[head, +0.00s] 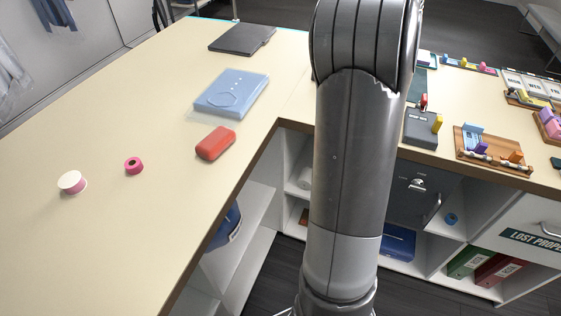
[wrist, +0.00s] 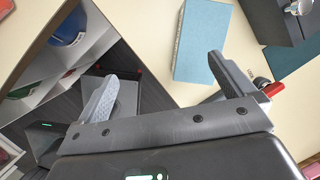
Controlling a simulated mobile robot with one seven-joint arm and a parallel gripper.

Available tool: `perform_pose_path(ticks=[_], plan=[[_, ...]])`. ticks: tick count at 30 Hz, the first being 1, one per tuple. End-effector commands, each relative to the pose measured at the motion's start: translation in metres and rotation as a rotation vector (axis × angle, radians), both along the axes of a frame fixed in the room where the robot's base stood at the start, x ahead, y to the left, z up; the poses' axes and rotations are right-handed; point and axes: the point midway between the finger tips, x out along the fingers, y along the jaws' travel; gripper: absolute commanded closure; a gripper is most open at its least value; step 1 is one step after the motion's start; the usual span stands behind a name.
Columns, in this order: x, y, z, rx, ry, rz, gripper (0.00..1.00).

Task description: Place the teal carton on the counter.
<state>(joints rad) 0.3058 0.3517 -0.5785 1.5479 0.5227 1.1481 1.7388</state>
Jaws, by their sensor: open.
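The teal carton (wrist: 203,42) shows in the wrist view as a flat-faced teal block with a pale edge along its left side. It appears to rest on the cream counter (wrist: 155,30), just beyond my gripper's fingers. My gripper (wrist: 164,75) is open, its two fingers wide apart with nothing between them. The carton is ahead of the fingertips, nearer the right finger; I cannot tell whether they touch. In the head view my arm hides the carton and my gripper.
The counter's left wing (head: 100,110) holds a red case (head: 216,143), a blue folded packet (head: 232,93), a dark flat case (head: 242,38), a pink tape roll (head: 134,166) and a white-and-pink roll (head: 72,182). A wooden tray (head: 493,148) stands right. Open shelves lie below.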

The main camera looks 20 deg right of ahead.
Motion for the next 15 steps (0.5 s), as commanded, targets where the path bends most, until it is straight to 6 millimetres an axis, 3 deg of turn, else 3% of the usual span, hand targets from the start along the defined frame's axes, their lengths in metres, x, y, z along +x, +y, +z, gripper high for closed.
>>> perform_pose_path(ticks=[1,6,15], plan=[[-0.005,0.024,0.01,-0.02,-0.021,0.103,0.01],[-0.025,0.096,0.029,-0.121,-0.071,0.481,0.01],[-0.082,0.219,0.047,-0.375,-0.157,1.174,0.01]])
